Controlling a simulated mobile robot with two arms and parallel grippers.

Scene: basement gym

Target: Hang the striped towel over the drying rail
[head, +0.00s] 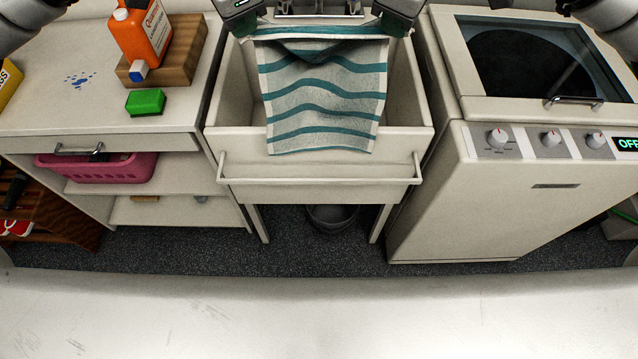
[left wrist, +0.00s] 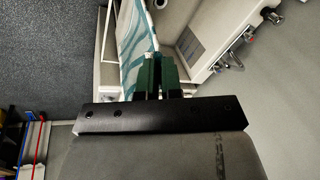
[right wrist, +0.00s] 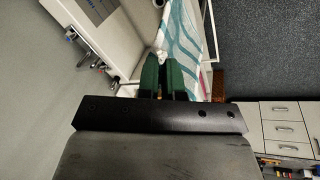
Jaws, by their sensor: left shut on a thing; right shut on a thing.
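The white and teal striped towel (head: 322,95) hangs spread out over the sink basin in the head view. Its lower edge overlaps the basin's front wall in the picture; I cannot tell whether it touches. My left gripper (head: 246,28) is shut on the towel's upper left corner. My right gripper (head: 398,26) is shut on its upper right corner. The towel also shows beyond the fingers in the left wrist view (left wrist: 135,40) and the right wrist view (right wrist: 182,38). The pale drying rail (head: 320,182) runs across the sink's front, below the towel's lower edge, and is bare.
The white sink (head: 420,132) stands between a counter (head: 60,112) and a top-loading machine (head: 500,200). An orange bottle (head: 143,35), a wooden block (head: 190,50) and a green sponge (head: 146,101) are on the counter. A dark bucket (head: 332,217) is under the sink.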

